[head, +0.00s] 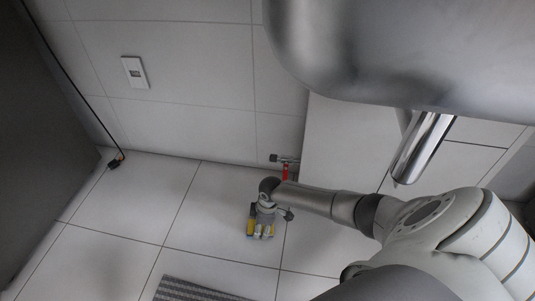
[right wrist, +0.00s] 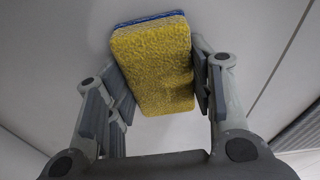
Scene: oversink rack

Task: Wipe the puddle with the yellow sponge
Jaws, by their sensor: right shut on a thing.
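The yellow sponge (head: 250,229) is low over or on the tiled floor in the head view; I cannot tell if it touches the floor. My right gripper (head: 261,232) is shut on it and partly covers it there. In the right wrist view the sponge (right wrist: 152,68) sits between the two fingers of the gripper (right wrist: 160,88), with a yellow rough face toward the camera and a blue layer along its far edge. I cannot make out a puddle in either view. My left gripper is not in view.
A grey sink basin (head: 400,50) with a chrome drain pipe (head: 424,147) hangs above my right arm. A red-handled valve (head: 285,171) is at the wall just behind the gripper. A striped mat (head: 190,290) lies in front.

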